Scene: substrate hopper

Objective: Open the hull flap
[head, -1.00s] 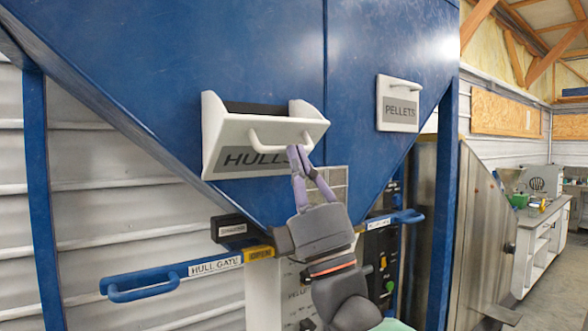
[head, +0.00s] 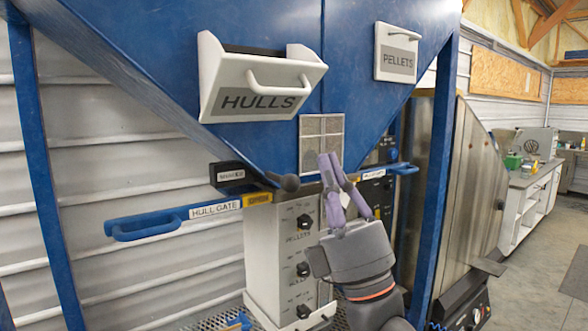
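The hull flap (head: 258,101) is the white box-like front marked HULLS on the blue hopper. It is tilted out at the top, with a dark opening showing behind its upper edge. Its white bar handle (head: 279,85) is free, with nothing on it. My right gripper (head: 328,158) is below and to the right of the flap, apart from it, in front of the hopper's lower part. Its two purple fingers point up with a gap between them, and nothing is held. My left gripper is not in view.
The PELLETS flap (head: 397,52) sits flat at the upper right. A blue HULL GATE handle (head: 147,227) sticks out to the left below the hopper. A control box with knobs (head: 285,255) stands beside my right gripper. A steel machine (head: 459,190) is to the right.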

